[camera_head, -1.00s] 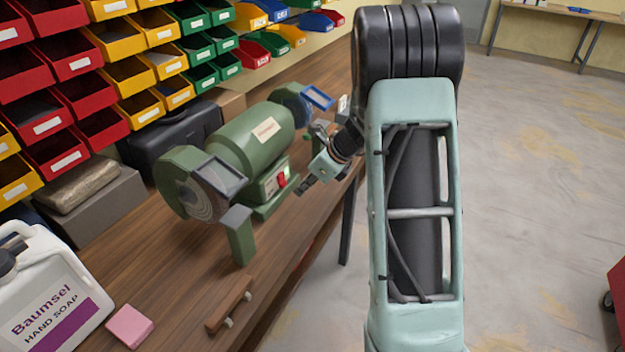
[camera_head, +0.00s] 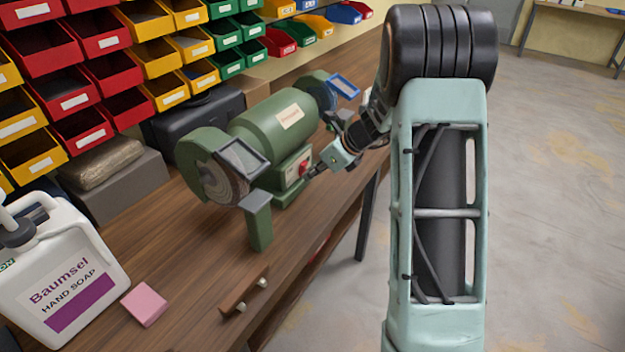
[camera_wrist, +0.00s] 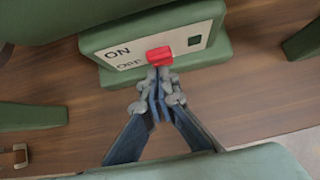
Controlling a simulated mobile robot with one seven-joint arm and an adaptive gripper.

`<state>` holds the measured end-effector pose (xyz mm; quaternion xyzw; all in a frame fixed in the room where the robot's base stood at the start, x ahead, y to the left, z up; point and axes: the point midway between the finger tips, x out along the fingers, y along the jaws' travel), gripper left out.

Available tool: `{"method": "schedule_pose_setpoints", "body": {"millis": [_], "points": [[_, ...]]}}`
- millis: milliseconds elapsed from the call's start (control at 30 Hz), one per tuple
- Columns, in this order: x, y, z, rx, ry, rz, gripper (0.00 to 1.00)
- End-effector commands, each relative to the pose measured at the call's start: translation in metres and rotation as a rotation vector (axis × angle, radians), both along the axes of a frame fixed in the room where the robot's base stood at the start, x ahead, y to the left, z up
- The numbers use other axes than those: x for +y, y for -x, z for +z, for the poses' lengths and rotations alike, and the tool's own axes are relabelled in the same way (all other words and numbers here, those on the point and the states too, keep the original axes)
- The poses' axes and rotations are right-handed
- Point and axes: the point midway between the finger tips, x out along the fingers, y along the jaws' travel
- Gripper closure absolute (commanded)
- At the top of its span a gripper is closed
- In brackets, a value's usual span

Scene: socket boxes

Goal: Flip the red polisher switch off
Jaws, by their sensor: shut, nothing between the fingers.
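The green polisher (camera_head: 262,140) stands on the wooden bench, with a switch panel on its front base. The red switch (camera_head: 304,168) sits on that panel; it also shows in the wrist view (camera_wrist: 159,55), beside the printed words ON and OFF. My gripper (camera_head: 314,173) is shut and empty. In the wrist view its fingertips (camera_wrist: 158,74) are right at the lower edge of the red switch. I cannot tell whether they touch it, nor clearly which way the switch is tilted.
Coloured bins (camera_head: 125,70) line the back. The floor to the right (camera_head: 560,200) is open.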

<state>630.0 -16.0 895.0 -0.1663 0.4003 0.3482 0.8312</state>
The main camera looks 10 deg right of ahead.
Motion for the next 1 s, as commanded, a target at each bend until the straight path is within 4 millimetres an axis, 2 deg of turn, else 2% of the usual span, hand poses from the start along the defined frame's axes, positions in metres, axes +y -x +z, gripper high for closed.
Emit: {"method": "schedule_pose_setpoints", "body": {"millis": [267, 633, 1000], "points": [[0.000, 0.000, 0.002, 0.001, 0.002, 0.001, 1.00], [0.000, 0.000, 0.017, 0.001, 0.001, 0.000, 1.00], [-0.001, 0.000, 0.017, 0.001, 0.002, -0.001, 1.00]]}}
